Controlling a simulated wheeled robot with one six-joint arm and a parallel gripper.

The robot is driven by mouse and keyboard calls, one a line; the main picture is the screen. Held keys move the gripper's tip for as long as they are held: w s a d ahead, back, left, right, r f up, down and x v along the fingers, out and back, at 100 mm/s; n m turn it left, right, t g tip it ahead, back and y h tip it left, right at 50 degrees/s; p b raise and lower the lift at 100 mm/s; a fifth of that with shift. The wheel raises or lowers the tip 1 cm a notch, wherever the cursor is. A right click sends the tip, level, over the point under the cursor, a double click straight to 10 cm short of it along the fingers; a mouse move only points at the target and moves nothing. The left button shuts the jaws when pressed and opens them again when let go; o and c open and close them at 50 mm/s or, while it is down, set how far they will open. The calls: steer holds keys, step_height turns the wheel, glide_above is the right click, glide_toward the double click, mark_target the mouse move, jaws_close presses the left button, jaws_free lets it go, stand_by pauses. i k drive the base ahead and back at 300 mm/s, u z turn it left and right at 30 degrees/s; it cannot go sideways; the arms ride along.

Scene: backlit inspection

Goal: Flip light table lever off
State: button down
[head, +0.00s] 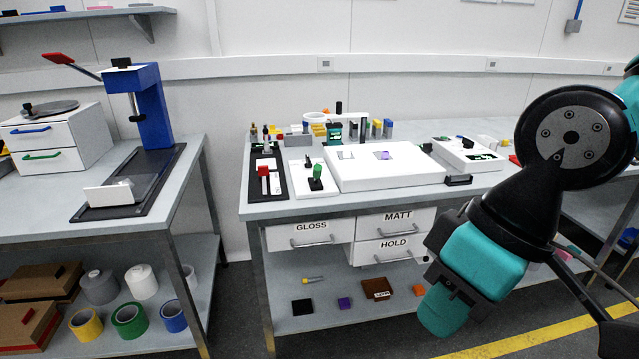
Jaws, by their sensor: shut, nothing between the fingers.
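The light table (400,177) is a white flat box on the middle bench, with a small purple piece (382,155) on its top. Just left of it, a lever with a green handle (317,171) stands roughly upright on a white plate (298,183). Further left, a red-topped lever or slider (263,171) sits on a dark strip (280,189). I cannot tell from labels which lever belongs to the light table. My gripper (443,312) is shut and empty, pointing down in front of the bench at the right, well apart from both levers.
The middle bench (345,206) has drawers marked GLOSS (310,233), MATT (395,221) and HOLD (393,249). Small coloured items and a ring-shaped lamp (328,118) stand behind the levers. A blue press (153,105) stands on the left bench. Floor is open between the benches.

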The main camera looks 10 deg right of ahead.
mark_target(318, 169)
steer(key=u, duration=0.85)
steer(key=i, duration=1.25)
steer(key=z, duration=0.5)
steer(key=i, duration=0.65)
steer(key=u, duration=0.65)
steer(key=k, duration=1)
steer(key=z, duration=1.05)
